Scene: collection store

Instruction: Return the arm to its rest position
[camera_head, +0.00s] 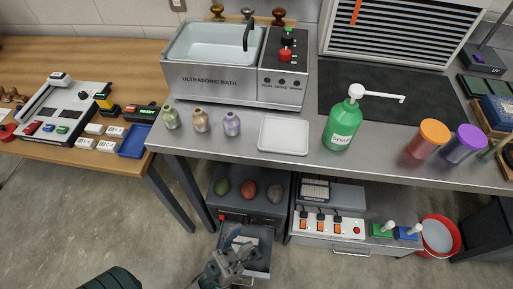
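My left gripper (236,256) is low in the view, in front of the metal bench and over the open drawer (262,266) of the dark cabinet. It is small and dark against the drawer, so its finger gap is unclear. I see no object clearly held in it. A dark rounded part of my own arm (110,279) shows at the bottom left. My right gripper is out of view.
The metal bench (230,141) holds an ultrasonic bath (213,84), small vases, a white tray (284,136), a green soap bottle (343,124) and lidded jars. A wooden table (95,58) stands left. Below are a power strip (330,225) and red bucket (437,236). Floor at lower left is clear.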

